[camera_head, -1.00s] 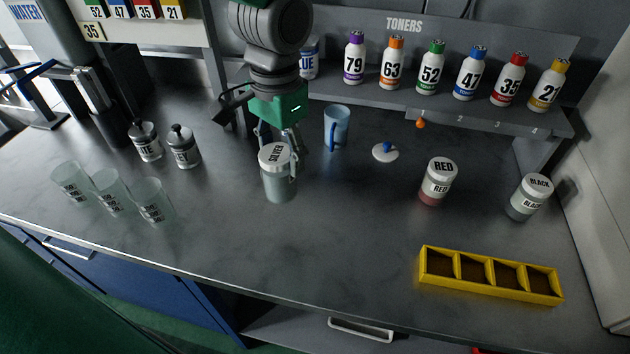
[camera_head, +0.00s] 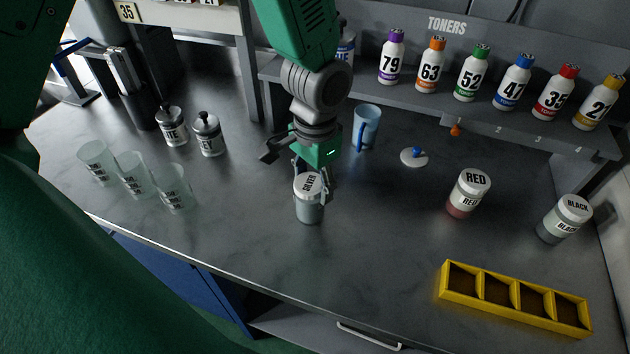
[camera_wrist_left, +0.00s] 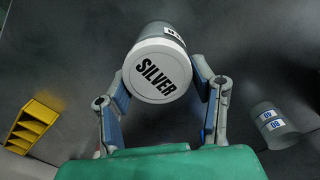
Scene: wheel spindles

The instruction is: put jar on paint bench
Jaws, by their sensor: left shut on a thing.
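The jar (camera_head: 309,210) is a grey cylinder with a white lid marked SILVER. In the head view it is upright over the middle of the dark paint bench (camera_head: 370,245). My left gripper (camera_head: 310,182) is shut on the jar, reaching it from behind. The left wrist view shows the white lid (camera_wrist_left: 157,75) between the two fingers of the gripper (camera_wrist_left: 165,85). Whether the jar's base touches the bench I cannot tell for sure. My right gripper is not in view.
The red jar (camera_head: 468,194) and black jar (camera_head: 564,219) are to the right. A yellow divided tray (camera_head: 514,299) is front right. Clear cups (camera_head: 135,175) are left. Bench before the jar is clear.

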